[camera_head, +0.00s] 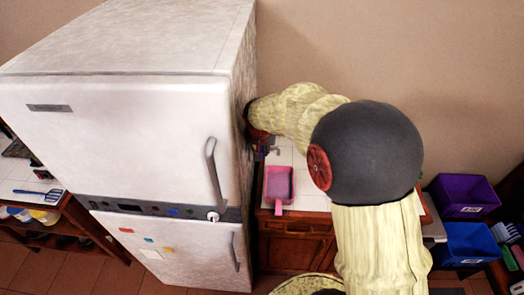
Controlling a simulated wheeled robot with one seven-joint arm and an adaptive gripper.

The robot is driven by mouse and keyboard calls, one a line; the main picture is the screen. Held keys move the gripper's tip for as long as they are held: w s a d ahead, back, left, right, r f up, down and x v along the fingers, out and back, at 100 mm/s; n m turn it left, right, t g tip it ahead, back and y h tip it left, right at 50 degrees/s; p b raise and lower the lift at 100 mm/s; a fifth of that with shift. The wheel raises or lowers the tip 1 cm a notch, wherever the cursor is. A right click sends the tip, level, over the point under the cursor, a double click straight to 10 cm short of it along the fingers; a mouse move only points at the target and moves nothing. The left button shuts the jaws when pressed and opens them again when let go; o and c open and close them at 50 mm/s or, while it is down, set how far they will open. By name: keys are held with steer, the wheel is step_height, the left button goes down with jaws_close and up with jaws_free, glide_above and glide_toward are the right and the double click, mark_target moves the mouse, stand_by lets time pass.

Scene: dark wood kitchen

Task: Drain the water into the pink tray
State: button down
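The pink tray (267,185) stands on the white tiled counter just right of the fridge. A small dark shape (262,151) shows below the arm's end, just behind the tray. I cannot tell whether it is my gripper or a tap. The gripper's fingers cannot be made out, and no water is visible.
The large white fridge (120,130) fills the left, its doors shut. A wooden cabinet (290,245) carries the counter. Purple (464,211) and blue (468,262) bins stand at the right. A blue spatula (40,194) lies on the left counter. The wall closes the back.

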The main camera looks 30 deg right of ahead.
steer(key=shift+d, duration=0.1)
steer(key=shift+s+d+n+y, duration=0.2)
steer(key=shift+d+n+y, duration=0.15)
steer(key=shift+n, duration=0.55)
steer(key=c, duration=1.9)
jaws_free()
steer(key=shift+o, duration=0.3)
steer(key=shift+r, duration=0.1)
steer(key=v, duration=1.1)
steer(key=shift+s+r, duration=0.3)
steer(key=shift+a, duration=0.1)
